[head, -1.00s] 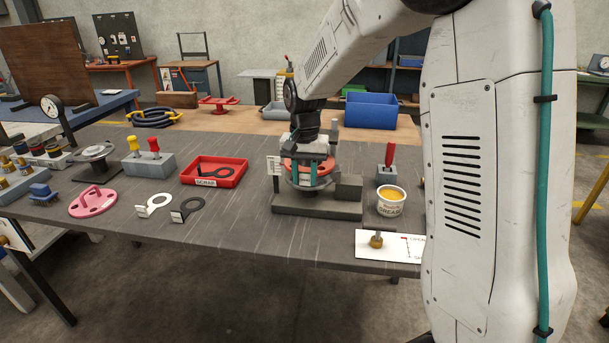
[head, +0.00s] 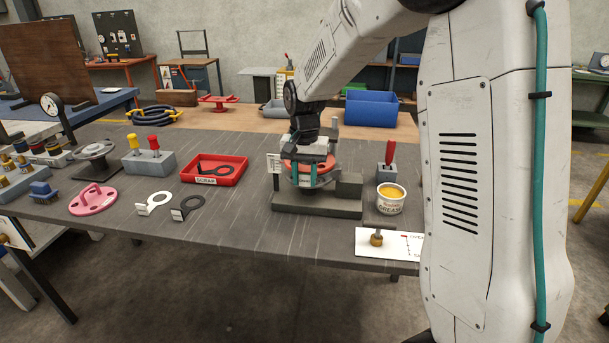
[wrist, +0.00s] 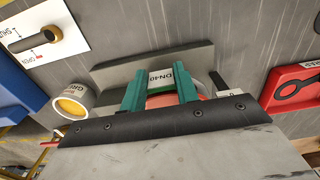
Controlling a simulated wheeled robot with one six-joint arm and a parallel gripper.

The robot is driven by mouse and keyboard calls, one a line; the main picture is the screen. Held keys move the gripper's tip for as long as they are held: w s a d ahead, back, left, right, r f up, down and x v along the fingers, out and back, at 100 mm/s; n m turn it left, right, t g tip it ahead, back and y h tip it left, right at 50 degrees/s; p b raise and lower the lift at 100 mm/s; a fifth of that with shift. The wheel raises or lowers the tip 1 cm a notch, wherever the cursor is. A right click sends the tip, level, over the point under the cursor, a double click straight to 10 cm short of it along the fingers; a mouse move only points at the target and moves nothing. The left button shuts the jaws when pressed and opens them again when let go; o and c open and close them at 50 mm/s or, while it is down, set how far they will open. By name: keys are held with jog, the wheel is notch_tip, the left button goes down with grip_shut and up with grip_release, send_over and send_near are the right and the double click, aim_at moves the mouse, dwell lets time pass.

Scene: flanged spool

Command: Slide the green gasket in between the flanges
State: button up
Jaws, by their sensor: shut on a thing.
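The spool's orange-red upper flange (head: 308,166) sits over a grey base (head: 318,202) on the dark bench. Part of the flange also shows between the fingers in the wrist view (wrist: 160,100). My gripper (head: 304,176) points down at the front of the spool, its two teal fingers reaching past the flange's edge. In the wrist view my gripper (wrist: 160,80) is shut on a piece with a white DN-marked label (wrist: 160,77), which I take to be the gasket's tab.
A grey block (head: 349,186) stands right of the spool. A tagged post (head: 275,164) stands left. A grease tub (head: 390,199) and red-handled tool block (head: 389,172) are right. A red scrap tray (head: 214,170), white gasket (head: 154,203) and black gasket (head: 188,207) lie left.

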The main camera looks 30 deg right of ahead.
jog(key=o, duration=0.9)
notch_tip(320, 180, up, 8)
jog(key=s+a+r+n, duration=0.1)
jog(key=s+n, duration=0.1)
jog(key=s, duration=0.9)
jog(key=s+a+r+n+t, duration=0.1)
jog(key=s+a+n, duration=0.1)
jog(key=s, duration=0.9)
jog(key=s+a+n, duration=0.1)
jog(key=s+n, duration=0.2)
jog(key=s, duration=0.7)
jog(key=shift+s+a+r, duration=0.35)
jog(key=shift+s+r, duration=0.05)
